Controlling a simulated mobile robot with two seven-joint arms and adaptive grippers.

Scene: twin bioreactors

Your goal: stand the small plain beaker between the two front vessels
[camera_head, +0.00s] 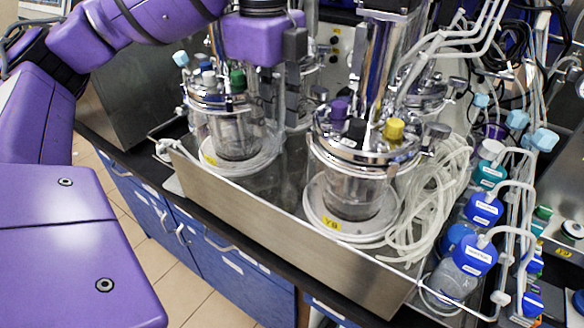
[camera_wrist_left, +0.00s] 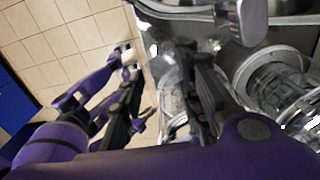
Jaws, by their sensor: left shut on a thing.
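My left gripper (camera_head: 293,75) hangs between the two front vessels in the head view, its purple body above and its dark fingers pointing down. In the left wrist view the fingers (camera_wrist_left: 195,95) are shut, with clear glass beside them that appears to be the small beaker (camera_wrist_left: 172,92). The beaker is hard to make out in the head view. The left front vessel (camera_head: 236,140) and right front vessel (camera_head: 352,190) stand upright with metal lids. A purple and black jointed part, apparently my right gripper (camera_wrist_left: 118,105), shows over the floor; its jaws are unclear.
Both vessels stand in a shallow metal tray (camera_head: 270,225) on a dark bench. Coiled clear tubing (camera_head: 435,185) lies right of the right vessel. Blue-capped bottles (camera_head: 455,275) crowd the right side. My left arm passes above the left vessel. Tray floor shows between the vessels.

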